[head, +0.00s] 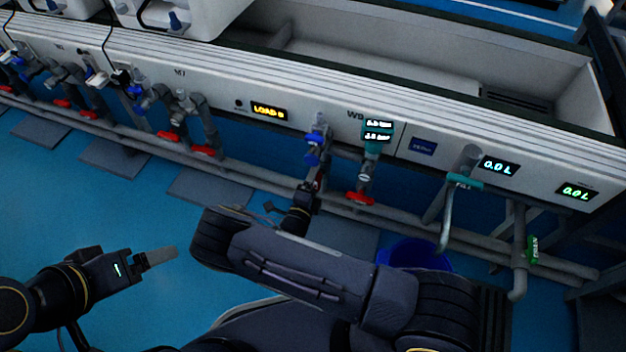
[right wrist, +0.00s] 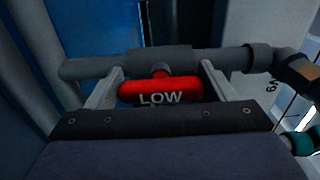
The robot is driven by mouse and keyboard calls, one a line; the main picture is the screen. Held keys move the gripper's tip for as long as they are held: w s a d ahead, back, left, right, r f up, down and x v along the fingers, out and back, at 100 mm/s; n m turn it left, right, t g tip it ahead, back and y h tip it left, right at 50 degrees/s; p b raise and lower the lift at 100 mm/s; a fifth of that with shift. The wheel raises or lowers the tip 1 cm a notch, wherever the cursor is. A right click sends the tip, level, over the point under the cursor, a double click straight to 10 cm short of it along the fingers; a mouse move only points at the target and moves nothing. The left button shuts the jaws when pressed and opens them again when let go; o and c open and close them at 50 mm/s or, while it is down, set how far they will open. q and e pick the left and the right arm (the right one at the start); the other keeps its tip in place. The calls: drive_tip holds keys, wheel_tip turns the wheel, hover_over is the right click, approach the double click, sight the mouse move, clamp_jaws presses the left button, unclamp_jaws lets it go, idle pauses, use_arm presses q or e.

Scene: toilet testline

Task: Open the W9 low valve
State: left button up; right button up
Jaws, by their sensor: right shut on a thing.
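The red LOW valve handle (right wrist: 160,91) lies level between the two fingers of my right gripper (right wrist: 160,88) in the right wrist view, along a grey pipe (right wrist: 160,62). My right gripper is shut on the handle's two ends. In the head view my right gripper (head: 314,187) reaches up to the pipes below the W9 panel (head: 335,110), and it hides most of this handle. A second red handle (head: 360,198) sits to its right on the W9 station. My left gripper (head: 160,258) is away from the valves, at lower left; its finger gap cannot be made out.
A blue valve (head: 315,148) sits just above my right gripper. A green drain handle (head: 532,250) and a blue bucket (head: 415,255) are to the right. Grey pipes run along the bench.

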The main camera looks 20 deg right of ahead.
drive_tip(key=shift+d+r, duration=0.1)
drive_tip(key=shift+d, duration=0.05)
drive_tip(key=o, duration=1)
drive_tip(key=p+v, duration=0.2)
drive_tip(key=v, duration=0.5)
drive_tip(key=shift+s+a, duration=0.25)
drive_tip(key=shift+s, duration=0.1)
